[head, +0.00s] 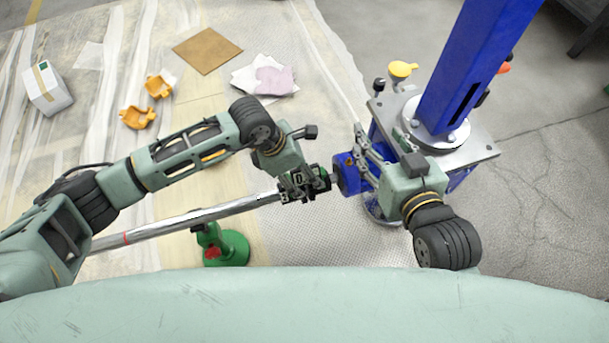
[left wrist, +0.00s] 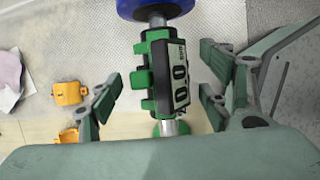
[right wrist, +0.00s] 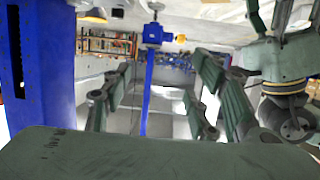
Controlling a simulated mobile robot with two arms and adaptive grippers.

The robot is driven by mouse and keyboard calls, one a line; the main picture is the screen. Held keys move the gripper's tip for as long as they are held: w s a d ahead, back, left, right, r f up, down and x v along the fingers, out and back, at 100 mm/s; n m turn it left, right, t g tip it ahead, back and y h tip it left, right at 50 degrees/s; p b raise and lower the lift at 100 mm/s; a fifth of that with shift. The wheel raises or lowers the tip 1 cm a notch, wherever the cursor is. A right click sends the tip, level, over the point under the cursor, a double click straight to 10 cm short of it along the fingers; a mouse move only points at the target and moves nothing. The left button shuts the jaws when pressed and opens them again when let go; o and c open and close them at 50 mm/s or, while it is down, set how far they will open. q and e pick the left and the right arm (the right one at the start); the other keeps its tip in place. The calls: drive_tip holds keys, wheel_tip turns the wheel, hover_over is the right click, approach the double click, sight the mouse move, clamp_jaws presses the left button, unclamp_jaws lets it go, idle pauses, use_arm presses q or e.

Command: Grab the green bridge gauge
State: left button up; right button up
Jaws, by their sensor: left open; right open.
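The green bridge gauge (head: 316,181) is a green and black block with a white numbered face, set around the right end of a steel shaft (head: 225,209). In the left wrist view the gauge (left wrist: 161,78) stands between the spread fingers of my left gripper (left wrist: 172,82), with gaps visible on both sides. In the head view my left gripper (head: 290,187) is open at the gauge and partly covers it. My right gripper (head: 363,150) is open beside the blue hub (head: 347,174). In the right wrist view its fingers (right wrist: 150,85) are apart with nothing held.
A blue column (head: 470,65) on a steel base plate (head: 478,146) stands at the right. A green jack (head: 232,248) stands below the shaft. Orange parts (head: 137,117), a white box (head: 48,95), a brown board (head: 207,50) and cloths (head: 272,80) lie on the sheeted floor.

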use_arm(q)
drive_tip(key=shift+x, duration=0.95)
use_arm(e)
drive_tip(key=r, duration=0.1)
drive_tip(key=r+t, duration=0.1)
drive_tip(key=w+r, duration=0.1)
drive_tip(key=shift+a+t+y, duration=0.3)
drive_tip(key=shift+a, duration=0.05)
use_arm(q)
drive_tip(key=c, duration=1.5)
use_arm(e)
drive_tip(key=shift+f, duration=0.1)
